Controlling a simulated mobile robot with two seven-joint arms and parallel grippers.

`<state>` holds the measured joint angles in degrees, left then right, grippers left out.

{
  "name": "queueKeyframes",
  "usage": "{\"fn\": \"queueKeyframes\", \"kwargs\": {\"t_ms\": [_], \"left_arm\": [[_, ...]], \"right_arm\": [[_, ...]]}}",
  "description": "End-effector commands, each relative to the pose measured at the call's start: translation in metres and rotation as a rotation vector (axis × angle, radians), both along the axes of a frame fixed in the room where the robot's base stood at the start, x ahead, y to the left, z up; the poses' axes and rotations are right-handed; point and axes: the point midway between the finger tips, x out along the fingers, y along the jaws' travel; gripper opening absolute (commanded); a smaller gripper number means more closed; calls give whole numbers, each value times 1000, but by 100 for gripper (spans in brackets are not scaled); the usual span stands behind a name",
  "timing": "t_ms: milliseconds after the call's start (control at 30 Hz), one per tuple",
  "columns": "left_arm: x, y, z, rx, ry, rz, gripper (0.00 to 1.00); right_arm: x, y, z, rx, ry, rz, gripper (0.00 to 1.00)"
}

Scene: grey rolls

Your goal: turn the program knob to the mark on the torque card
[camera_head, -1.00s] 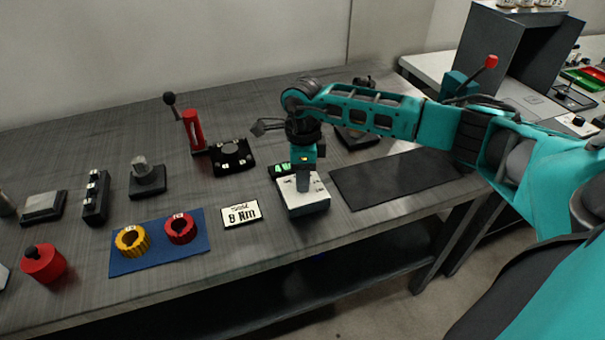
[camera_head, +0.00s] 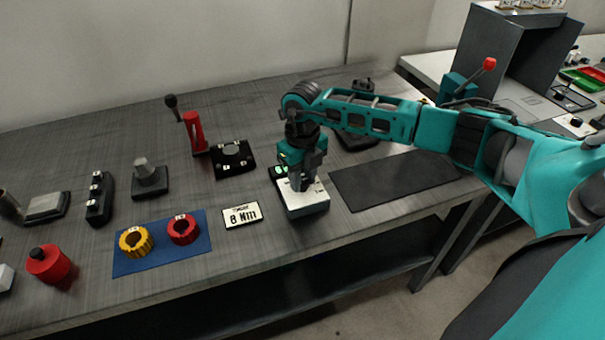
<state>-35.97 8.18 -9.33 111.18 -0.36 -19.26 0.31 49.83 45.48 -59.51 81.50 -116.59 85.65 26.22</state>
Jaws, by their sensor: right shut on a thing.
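The torque card (camera_head: 242,215) is a white card with a black border lying on the table, and it reads 8 Nm. Just right of it stands the white-topped program box (camera_head: 308,204) with a small green-lit display (camera_head: 280,171) at its back. My right gripper (camera_head: 307,185) comes down over the top of this box and is shut on the program knob. The fingers hide the knob, so its pointer and the setting cannot be read. My left gripper is not in view.
A red lever press (camera_head: 194,133) stands behind. A dark mat (camera_head: 395,180) right of the box is bare.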

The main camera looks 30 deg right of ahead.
Motion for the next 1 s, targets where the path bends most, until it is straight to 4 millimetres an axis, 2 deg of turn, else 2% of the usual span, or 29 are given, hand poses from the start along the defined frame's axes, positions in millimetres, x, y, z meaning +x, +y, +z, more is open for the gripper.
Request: {"fn": "queueKeyframes", "kwargs": {"t_ms": [500, 1000], "left_arm": [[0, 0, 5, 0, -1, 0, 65], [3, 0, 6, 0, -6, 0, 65]], "right_arm": [[0, -1, 0, -2, 2, -444, 2], [-1, 0, 0, -2, 2, -617, 2]]}}
